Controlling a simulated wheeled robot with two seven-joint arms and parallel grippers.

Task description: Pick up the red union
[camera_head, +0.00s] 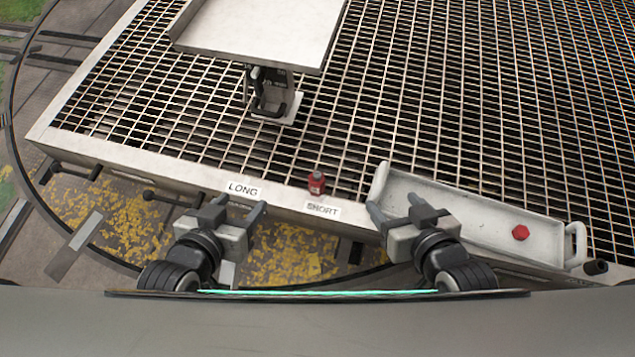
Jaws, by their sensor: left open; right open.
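A small red hexagonal piece (520,232), which looks like the red union, lies in the right part of a pale tray (470,208). A small upright red piece with a grey top (316,183) stands at the platform edge behind the SHORT label; its exact kind is too small to tell. My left gripper (241,206) is open and empty at the platform's front edge, by the LONG label. My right gripper (393,203) is open and empty by the tray's left end, left of the hexagonal piece and apart from it.
The metal grating (410,110) is mostly bare. A raised pale plate (262,30) on a dark bracket (268,92) stands at the back. The LONG label (243,189) and SHORT label (322,209) are on the front rim. The tray has raised handles at both ends.

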